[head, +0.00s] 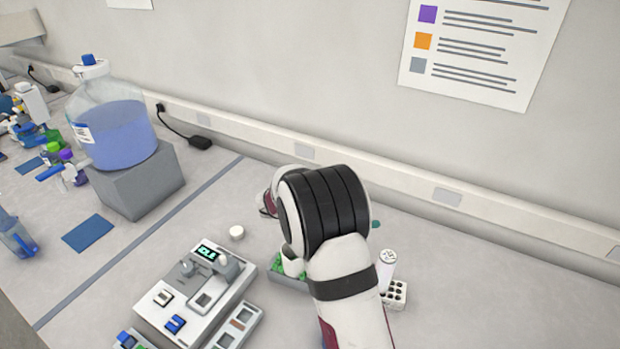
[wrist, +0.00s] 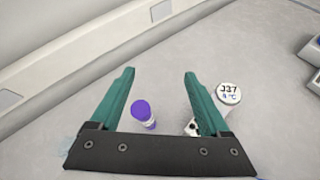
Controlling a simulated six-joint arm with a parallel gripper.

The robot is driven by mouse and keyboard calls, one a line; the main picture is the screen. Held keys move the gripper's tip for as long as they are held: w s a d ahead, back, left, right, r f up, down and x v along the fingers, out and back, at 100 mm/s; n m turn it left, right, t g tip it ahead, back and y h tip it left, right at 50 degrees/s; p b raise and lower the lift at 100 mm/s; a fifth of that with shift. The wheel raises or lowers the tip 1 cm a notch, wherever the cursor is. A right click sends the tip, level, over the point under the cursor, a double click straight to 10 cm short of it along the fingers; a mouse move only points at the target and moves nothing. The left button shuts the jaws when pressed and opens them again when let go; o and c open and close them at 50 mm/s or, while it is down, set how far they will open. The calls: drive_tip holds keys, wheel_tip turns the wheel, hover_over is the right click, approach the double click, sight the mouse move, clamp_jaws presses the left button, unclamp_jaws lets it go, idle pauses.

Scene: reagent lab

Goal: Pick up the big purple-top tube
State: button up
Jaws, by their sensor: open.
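The purple-top tube (wrist: 143,114) shows in the wrist view, with its purple cap and a bit of its white body below. It lies in the picture between the two green fingers of my gripper (wrist: 158,90), nearer the left finger. The fingers are open and nothing is between their tips. The lower part of the tube is hidden by the dark gripper bar. In the head view my arm hides the tube, and only a small green bit of my gripper (head: 375,224) shows at the arm's right edge.
A white-capped container labelled J37 (wrist: 229,94) stands right of the right finger; a white cylinder (head: 387,262) stands by a white holed rack (head: 398,293). A grey tray with green contents (head: 288,280) and a bench device (head: 190,298) are left of my arm. The wall runs behind.

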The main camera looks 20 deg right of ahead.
drive_tip(key=w+f+n, duration=0.1)
drive_tip(key=w+n+t, duration=0.1)
drive_tip(key=w, duration=0.1)
drive_tip(key=w+f+n, duration=0.1)
drive_tip(key=shift+w+a+f+n+t, duration=0.1)
drive_tip(key=shift+w+f+n+t, duration=0.2)
drive_tip(key=shift+f+t, duration=0.1)
drive_tip(key=shift+h, duration=0.3)
wheel_tip(320, 180, down, 7)
drive_tip(key=shift+r, duration=0.2)
drive_tip(key=x, duration=0.3)
drive_tip(key=shift+f, duration=0.1)
clamp_jaws()
